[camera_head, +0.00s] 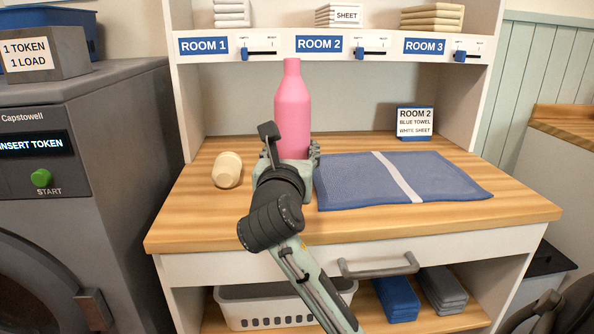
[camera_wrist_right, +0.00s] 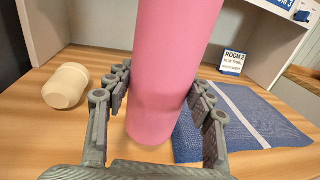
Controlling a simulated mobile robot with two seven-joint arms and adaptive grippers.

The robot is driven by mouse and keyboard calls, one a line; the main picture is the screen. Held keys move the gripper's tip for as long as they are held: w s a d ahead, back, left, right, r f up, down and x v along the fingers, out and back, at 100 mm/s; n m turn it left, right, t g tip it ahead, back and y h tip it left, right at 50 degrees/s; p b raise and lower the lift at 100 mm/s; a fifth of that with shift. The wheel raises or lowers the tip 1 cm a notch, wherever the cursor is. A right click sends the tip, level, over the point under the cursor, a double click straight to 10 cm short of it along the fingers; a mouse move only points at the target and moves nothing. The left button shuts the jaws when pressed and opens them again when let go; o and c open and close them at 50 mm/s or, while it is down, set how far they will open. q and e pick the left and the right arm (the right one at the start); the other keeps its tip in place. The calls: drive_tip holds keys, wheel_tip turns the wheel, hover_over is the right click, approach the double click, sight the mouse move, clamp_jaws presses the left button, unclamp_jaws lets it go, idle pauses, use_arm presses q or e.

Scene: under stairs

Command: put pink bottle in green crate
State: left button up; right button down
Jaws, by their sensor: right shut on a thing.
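A tall pink bottle (camera_head: 292,108) stands upright on the wooden counter, left of the blue towel. My right gripper (camera_head: 287,158) is around the lower part of the bottle and shut on it. In the right wrist view the bottle (camera_wrist_right: 168,70) fills the middle, between the two fingers of the gripper (camera_wrist_right: 160,110). The bottle's base seems to be at the counter top. No green crate shows in either view. My left gripper is not in view.
A cream cup-like container (camera_head: 228,170) lies left of the bottle. A blue towel with a white stripe (camera_head: 440,180) lies right. A sign (camera_head: 415,121) stands behind it. Shelves rise behind the wooden counter (camera_head: 200,222); a grey washing machine (camera_head: 130,110) stands left, a white basket (camera_head: 265,312) below.

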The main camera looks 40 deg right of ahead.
drive_tip(key=shift+w+d+f, duration=0.45)
drive_tip(key=shift+w+d, duration=0.05)
drive_tip(key=shift+d, duration=0.1)
drive_tip(key=shift+f, duration=2)
drive_tip(key=shift+f, duration=0.1)
drive_tip(key=shift+f, duration=0.15)
drive_tip(key=c, duration=0.6)
unclamp_jaws()
drive_tip(key=shift+r, duration=0.2)
